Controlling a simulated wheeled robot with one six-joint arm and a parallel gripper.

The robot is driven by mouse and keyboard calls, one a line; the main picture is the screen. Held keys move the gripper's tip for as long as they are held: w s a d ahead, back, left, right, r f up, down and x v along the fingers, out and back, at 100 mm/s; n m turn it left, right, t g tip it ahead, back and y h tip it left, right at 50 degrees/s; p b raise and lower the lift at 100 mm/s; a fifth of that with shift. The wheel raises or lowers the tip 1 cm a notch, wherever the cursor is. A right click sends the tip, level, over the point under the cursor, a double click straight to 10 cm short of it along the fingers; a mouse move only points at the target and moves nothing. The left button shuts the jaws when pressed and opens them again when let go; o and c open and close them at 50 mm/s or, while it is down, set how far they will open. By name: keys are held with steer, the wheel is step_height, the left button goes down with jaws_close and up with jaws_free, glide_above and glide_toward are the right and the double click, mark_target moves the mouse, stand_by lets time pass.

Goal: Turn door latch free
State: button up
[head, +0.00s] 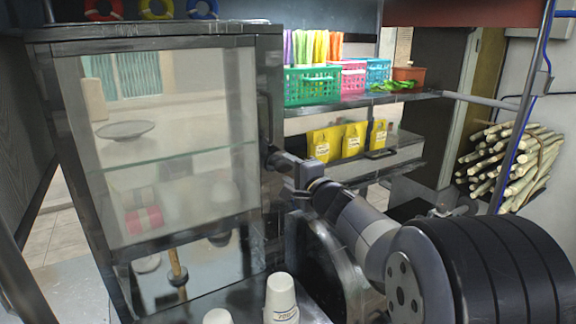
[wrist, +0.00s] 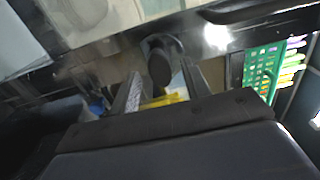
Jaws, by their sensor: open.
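The dark-framed cabinet door (head: 170,145) with a clear pane fills the left of the head view and looks closed. A dark round latch knob (wrist: 159,64) stands out from the frame in the wrist view. My gripper (wrist: 161,76) is open, with one finger on each side of the knob; I cannot tell whether either finger touches it. In the head view my gripper (head: 282,161) reaches the right edge of the cabinet at mid-height. It mostly hides the latch there.
White cups (head: 281,298) stand below the door at the front. A green basket (head: 307,86) and yellow packets (head: 326,143) sit on shelves behind my arm. Cane stalks (head: 510,165) are stacked at the right. A wooden-handled tool (head: 177,265) shows under the pane.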

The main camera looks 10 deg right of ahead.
steer(key=shift+w+a+r, duration=0.1)
steer(key=shift+w+a, duration=0.15)
steer(key=shift+w, duration=0.2)
steer(key=shift+c, duration=0.4)
steer(key=c, duration=0.9)
